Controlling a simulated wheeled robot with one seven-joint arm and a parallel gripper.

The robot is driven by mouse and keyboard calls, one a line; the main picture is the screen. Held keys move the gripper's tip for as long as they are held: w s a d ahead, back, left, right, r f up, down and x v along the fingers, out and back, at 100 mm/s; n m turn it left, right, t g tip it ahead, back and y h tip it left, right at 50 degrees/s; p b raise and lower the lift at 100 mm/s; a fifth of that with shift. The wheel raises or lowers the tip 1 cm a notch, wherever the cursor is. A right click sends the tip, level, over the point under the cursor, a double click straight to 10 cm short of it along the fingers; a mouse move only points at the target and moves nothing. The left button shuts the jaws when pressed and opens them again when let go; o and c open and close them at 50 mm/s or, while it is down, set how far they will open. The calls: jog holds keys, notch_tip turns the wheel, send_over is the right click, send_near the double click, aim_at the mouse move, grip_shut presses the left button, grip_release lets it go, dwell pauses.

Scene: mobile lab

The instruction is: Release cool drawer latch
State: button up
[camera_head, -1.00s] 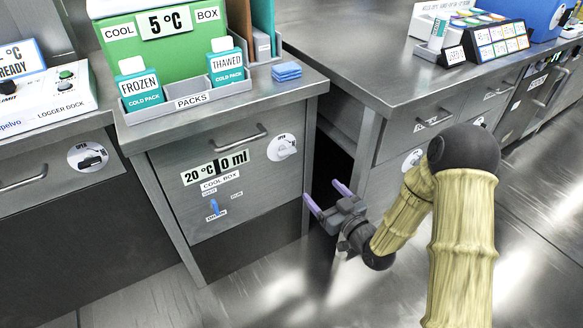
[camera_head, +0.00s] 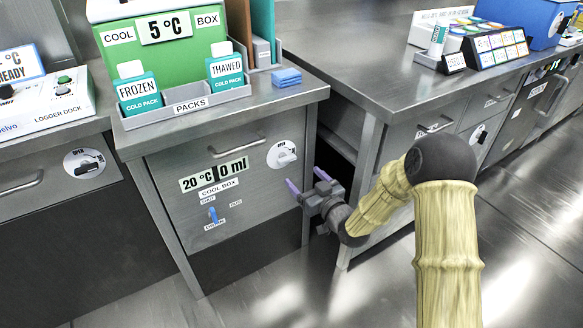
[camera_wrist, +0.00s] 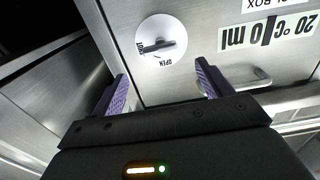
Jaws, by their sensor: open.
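The cool drawer (camera_head: 240,165) is the grey front under the green cool box, and it is shut. Its latch (camera_head: 283,154) is a white round dial with a dark lever, at the upper right of the drawer front. In the wrist view the latch (camera_wrist: 161,41) appears upside down, with the word OPEN on the dial and the lever lying sideways. My gripper (camera_head: 304,182) is open and empty, just below and right of the latch. In the wrist view the purple fingers of my gripper (camera_wrist: 163,84) point toward the drawer front, with the latch beyond them. I see no contact with the latch.
The drawer's bar handle (camera_head: 238,147) is left of the latch. A small blue switch (camera_head: 212,214) sits lower on the front. The grey packs tray (camera_head: 190,108) stands on the counter above. The right-hand bench (camera_head: 372,150) stands close behind my gripper.

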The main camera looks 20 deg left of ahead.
aim_at(289, 161)
jog(key=b+x, duration=0.2)
jog(key=x, duration=0.6)
jog(key=c, duration=1)
